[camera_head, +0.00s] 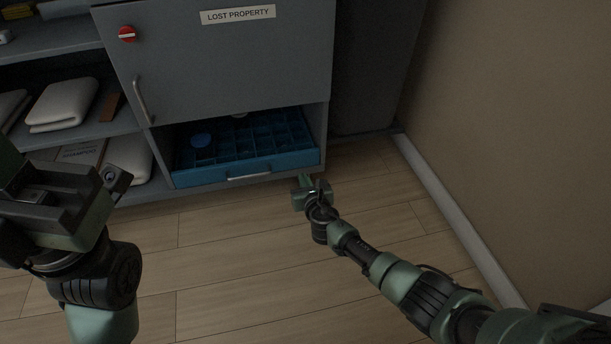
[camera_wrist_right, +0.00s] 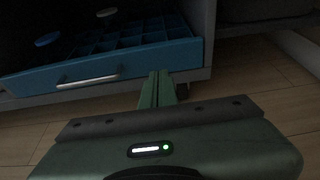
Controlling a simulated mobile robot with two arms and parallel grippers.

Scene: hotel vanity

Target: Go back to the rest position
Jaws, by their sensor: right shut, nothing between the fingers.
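My right gripper (camera_head: 305,181) is low over the wooden floor, just in front of the right end of a blue compartment drawer (camera_head: 300,158). In the right wrist view its two green fingers (camera_wrist_right: 158,90) are together with nothing between them, pointing at the drawer's right end. I cannot tell whether they touch it. My left arm comes in at the left of the head view, and its wrist part (camera_head: 60,205) shows large and close. Its fingertips cannot be made out.
A grey cabinet (camera_head: 220,70) marked "LOST PROPERTY" stands above the drawer. Shelves with folded white towels (camera_head: 62,104) are at the left. A beige wall (camera_head: 510,130) with a baseboard (camera_head: 450,210) bounds the right. The floor (camera_head: 230,270) is clear.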

